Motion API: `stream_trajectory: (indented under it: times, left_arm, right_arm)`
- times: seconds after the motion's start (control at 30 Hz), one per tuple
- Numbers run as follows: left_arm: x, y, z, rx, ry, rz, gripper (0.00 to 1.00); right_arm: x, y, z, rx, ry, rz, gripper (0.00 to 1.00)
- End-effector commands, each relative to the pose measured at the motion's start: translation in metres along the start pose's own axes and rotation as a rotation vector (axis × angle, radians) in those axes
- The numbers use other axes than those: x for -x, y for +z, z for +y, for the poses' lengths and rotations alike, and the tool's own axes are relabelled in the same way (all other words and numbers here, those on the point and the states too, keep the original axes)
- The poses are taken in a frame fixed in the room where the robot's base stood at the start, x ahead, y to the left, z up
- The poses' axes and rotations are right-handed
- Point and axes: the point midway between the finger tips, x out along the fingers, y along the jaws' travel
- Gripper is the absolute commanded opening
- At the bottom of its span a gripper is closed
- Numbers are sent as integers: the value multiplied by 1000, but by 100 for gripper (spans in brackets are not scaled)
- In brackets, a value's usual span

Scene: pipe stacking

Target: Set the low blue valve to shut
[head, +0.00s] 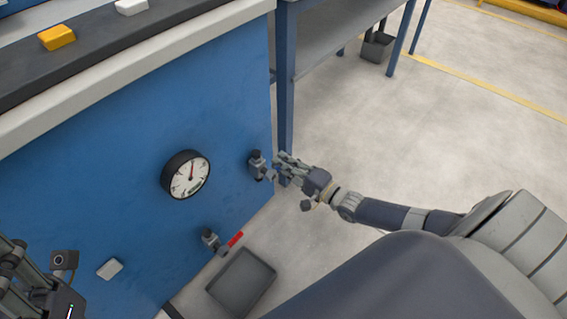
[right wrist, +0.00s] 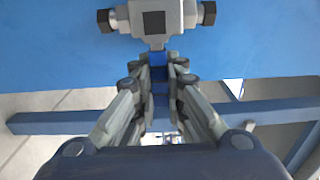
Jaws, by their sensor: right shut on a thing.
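A valve with a grey body and black ends (head: 257,164) sits on the blue panel near its right edge; its body also shows at the top of the right wrist view (right wrist: 153,24). Its blue handle (right wrist: 158,76) runs straight from the body, across the line of the two black ends. My right gripper (head: 281,171) is shut on this handle, with the fingers on either side of it. In the head view the gripper hides most of the handle. My left gripper (head: 38,285) is at the lower left, partly cut off, and its fingers cannot be made out.
A second valve (head: 211,240) with a red handle (head: 236,239) sits lower in the picture. A round gauge (head: 186,175) is on the panel (head: 120,200). A grey tray (head: 242,283) lies on the floor below. A table with blue legs (head: 286,100) stands behind my right gripper.

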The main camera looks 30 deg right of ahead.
Motion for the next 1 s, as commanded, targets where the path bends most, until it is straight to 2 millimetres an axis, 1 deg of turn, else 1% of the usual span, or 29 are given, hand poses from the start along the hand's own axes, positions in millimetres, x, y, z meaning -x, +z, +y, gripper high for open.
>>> stream_trajectory:
  times: [0.5, 0.53, 0.6, 0.9, 1.0]
  left_arm:
    - [-3, -2, 0, -2, 0, 12, 40]
    - [-3, -2, 0, -2, 0, 12, 40]
    - [-3, -2, 0, -2, 0, 13, 40]
    - [-1, 0, -1, -3, -5, 6, 40]
    - [-1, 0, -1, -3, -6, 5, 40]
  right_arm:
    - [0, 0, 2, -23, 2, 1, 0]
    - [0, 0, 2, -23, 2, 1, 18]
    - [0, 0, 2, -22, 2, 1, 32]
    - [0, 0, 1, -18, 1, 0, 32]
    - [4, 0, 2, -18, 2, 0, 32]
